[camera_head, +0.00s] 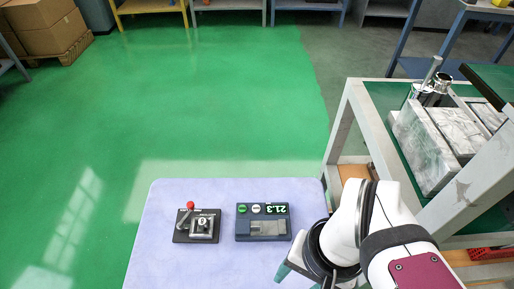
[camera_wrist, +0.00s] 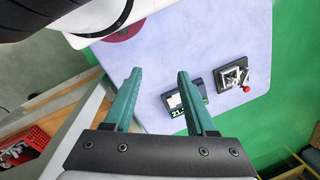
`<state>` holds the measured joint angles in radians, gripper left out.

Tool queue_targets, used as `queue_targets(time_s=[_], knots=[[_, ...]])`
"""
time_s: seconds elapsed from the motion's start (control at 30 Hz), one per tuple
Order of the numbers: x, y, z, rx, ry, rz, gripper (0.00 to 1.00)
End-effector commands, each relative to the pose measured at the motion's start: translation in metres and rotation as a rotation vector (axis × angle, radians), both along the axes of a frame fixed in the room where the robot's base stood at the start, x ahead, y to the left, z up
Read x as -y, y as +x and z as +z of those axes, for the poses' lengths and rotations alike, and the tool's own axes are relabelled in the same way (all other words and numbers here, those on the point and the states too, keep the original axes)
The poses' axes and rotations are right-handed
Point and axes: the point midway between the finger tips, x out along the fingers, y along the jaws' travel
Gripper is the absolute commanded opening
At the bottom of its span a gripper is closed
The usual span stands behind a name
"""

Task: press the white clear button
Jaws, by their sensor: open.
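A dark blue-grey device (camera_head: 262,230) with a lit readout (camera_head: 276,209) sits on the cart top. The white button (camera_head: 256,208) is on its far edge, between a green button (camera_head: 242,208) and the readout. In the wrist view the device (camera_wrist: 173,101) is partly covered by my right finger, and I cannot make out the white button there. My gripper (camera_wrist: 160,76) is open with nothing between its teal fingers. In the head view, my gripper is at the lower right, nearer the camera than the device and apart from it.
A black unit with a red-knobbed lever (camera_head: 190,206) stands left of the device; it also shows in the wrist view (camera_wrist: 232,76). The lavender cart top (camera_head: 165,260) is otherwise mostly clear. A white-framed rack (camera_head: 352,105) with grey metal blocks (camera_head: 425,150) stands to the right.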

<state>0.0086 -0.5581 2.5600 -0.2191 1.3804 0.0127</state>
Motion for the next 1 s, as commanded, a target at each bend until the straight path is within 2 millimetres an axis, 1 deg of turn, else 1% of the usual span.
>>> queue_targets(time_s=[0.03,0.17,0.2,0.27,0.3,1.0], knots=[[0.0000,0.0000,0.0000,0.000,0.000,0.000,0.49],[0.0000,0.0000,0.0000,0.000,0.000,0.000,0.26],[0.0000,0.0000,0.0000,0.000,0.000,0.000,0.19],[0.0000,0.0000,0.0000,0.000,0.000,0.000,0.08],[0.0000,0.0000,0.0000,0.000,0.000,0.000,0.01],[0.0000,0.0000,0.0000,0.000,0.000,0.000,0.00]])
